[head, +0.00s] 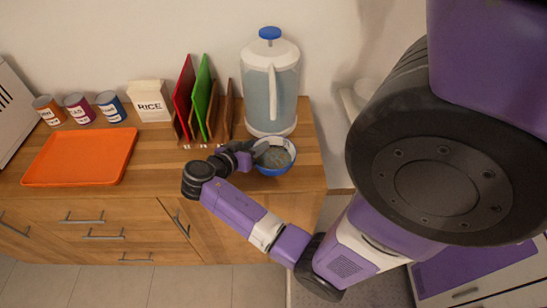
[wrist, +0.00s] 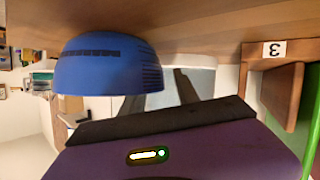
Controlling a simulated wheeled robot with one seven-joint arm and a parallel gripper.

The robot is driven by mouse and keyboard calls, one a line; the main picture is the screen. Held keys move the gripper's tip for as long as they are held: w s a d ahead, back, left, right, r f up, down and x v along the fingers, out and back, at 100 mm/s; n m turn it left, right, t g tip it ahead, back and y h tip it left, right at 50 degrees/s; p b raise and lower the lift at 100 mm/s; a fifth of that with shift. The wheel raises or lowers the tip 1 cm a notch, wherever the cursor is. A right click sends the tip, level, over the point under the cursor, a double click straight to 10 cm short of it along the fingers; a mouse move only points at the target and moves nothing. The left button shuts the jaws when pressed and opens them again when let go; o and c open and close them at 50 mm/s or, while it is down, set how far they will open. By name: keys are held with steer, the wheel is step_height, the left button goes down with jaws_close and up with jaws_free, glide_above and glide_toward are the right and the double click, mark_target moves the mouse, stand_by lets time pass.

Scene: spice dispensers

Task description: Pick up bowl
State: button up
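The bowl (head: 286,168) is blue outside with a greyish inside. It sits upright near the front right of the wooden counter. In the wrist view the blue bowl (wrist: 108,68) appears upside down, its outer wall close to the camera. My gripper (head: 254,151) is at the bowl's left rim in the head view. In the wrist view my gripper's dark fingers (wrist: 160,92) stand apart; the bowl's wall hides part of the left one. The bowl looks level, and I see no clear grip on it. Whether a finger touches the rim cannot be told.
A water pitcher (head: 270,90) with a blue lid stands right behind the bowl. Red and green boards (head: 202,95) stand in a wooden rack to the left. Farther left are a rice box (head: 151,103), several cans and an orange tray (head: 80,157). The counter (head: 308,150) ends just right of the bowl.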

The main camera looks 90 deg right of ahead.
jaws_close()
stand_by(1.3)
